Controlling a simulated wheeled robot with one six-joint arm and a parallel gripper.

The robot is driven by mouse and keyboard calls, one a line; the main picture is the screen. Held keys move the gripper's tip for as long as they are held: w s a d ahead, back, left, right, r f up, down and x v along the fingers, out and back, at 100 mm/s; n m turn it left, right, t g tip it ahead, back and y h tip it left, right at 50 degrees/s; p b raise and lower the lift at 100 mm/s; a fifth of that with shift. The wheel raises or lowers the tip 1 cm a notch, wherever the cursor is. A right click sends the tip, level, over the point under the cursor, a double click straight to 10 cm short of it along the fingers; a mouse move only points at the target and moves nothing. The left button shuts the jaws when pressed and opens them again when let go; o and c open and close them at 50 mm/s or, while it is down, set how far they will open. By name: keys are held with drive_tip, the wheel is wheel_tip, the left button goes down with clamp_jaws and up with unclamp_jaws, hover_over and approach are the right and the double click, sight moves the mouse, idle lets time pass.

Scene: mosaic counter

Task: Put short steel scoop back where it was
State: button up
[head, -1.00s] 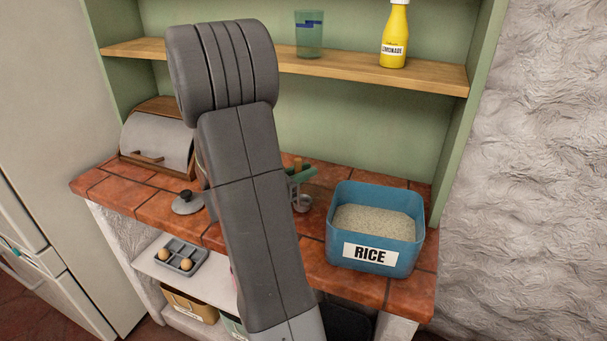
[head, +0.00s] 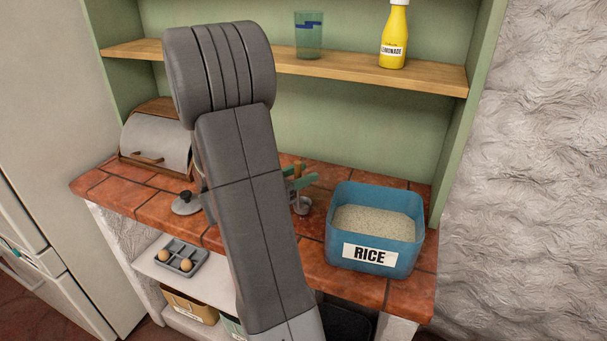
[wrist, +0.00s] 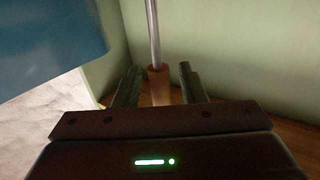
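The short steel scoop stands about upright on the tiled counter, left of the rice bin. Its wooden handle (head: 297,169) points up and its small steel bowl (head: 302,206) is low, at or just above the tiles. The wrist view shows the wooden handle (wrist: 158,86) and the thin steel shaft. My gripper (head: 299,177) is at handle height, partly behind my arm. Its two fingers (wrist: 157,84) are on either side of the handle, with narrow gaps showing, so it looks open around it. Whether the bowl fully rests on the counter is hard to tell.
The blue rice bin (head: 345,240) stands close on the right. A grey lid with a dark knob (head: 186,204) and a bread box (head: 158,140) are on the left. A shelf (head: 350,75) above holds a glass (head: 309,36) and a lemonade bottle (head: 394,36). My arm hides the counter's middle.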

drive_tip(key=b+v, duration=0.1)
drive_tip(key=v, duration=1)
drive_tip(key=shift+a, duration=0.2)
drive_tip(key=shift+s, duration=0.15)
